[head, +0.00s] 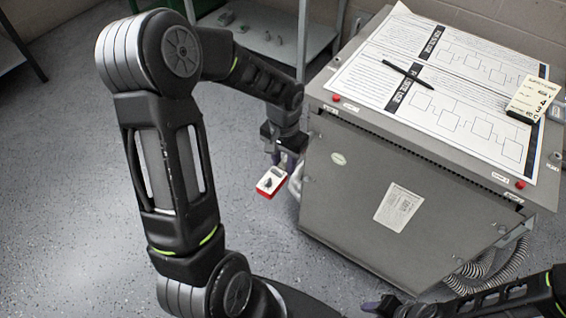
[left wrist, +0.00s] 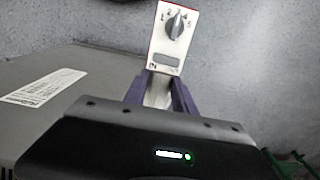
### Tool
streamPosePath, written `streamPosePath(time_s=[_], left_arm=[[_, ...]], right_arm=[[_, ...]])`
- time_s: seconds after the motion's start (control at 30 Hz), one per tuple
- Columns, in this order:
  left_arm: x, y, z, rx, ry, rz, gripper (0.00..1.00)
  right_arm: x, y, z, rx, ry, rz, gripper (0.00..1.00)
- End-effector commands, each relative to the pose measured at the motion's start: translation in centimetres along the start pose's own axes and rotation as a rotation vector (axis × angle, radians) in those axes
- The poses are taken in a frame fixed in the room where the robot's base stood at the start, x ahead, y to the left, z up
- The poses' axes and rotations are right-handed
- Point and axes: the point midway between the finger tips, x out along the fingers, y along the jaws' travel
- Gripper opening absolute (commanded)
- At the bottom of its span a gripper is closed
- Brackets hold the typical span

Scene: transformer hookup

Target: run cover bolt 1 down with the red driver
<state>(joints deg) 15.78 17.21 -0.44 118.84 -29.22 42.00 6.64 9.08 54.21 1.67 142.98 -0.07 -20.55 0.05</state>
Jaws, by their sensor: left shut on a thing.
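My left gripper (head: 286,160) is beside the left side of the grey transformer cabinet (head: 350,200), below its top edge. It is shut on a small red-edged box with a white face and a dark knob (head: 271,182); the box also shows in the left wrist view (left wrist: 174,35), held between purple fingers. No red driver can be made out. A red round head (head: 336,98) sits at the cabinet's near left top corner and another red round head (head: 520,184) at the near right; I cannot tell which is bolt 1. My right gripper (head: 378,306) is partly in view at the bottom; its jaw opening is unclear.
Printed sheets (head: 430,70), a black pen (head: 408,74) and a cream meter-like block (head: 528,98) lie on the cabinet top. A ribbed hose (head: 490,270) lies at the lower right. A grey bench (head: 270,40) stands behind. The floor at left is clear.

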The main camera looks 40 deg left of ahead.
Motion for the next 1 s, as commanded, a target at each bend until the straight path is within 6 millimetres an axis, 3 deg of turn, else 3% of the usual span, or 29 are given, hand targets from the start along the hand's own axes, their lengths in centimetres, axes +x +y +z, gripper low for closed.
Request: streamPosePath(time_s=[1.0], left_arm=[[-0.06, 0.01, -1.15, 0.0, 0.002, 0.0, 0.0]], right_arm=[[0.04, 0.01, 0.01, 0.0, 0.0, 0.0, 0.36]])
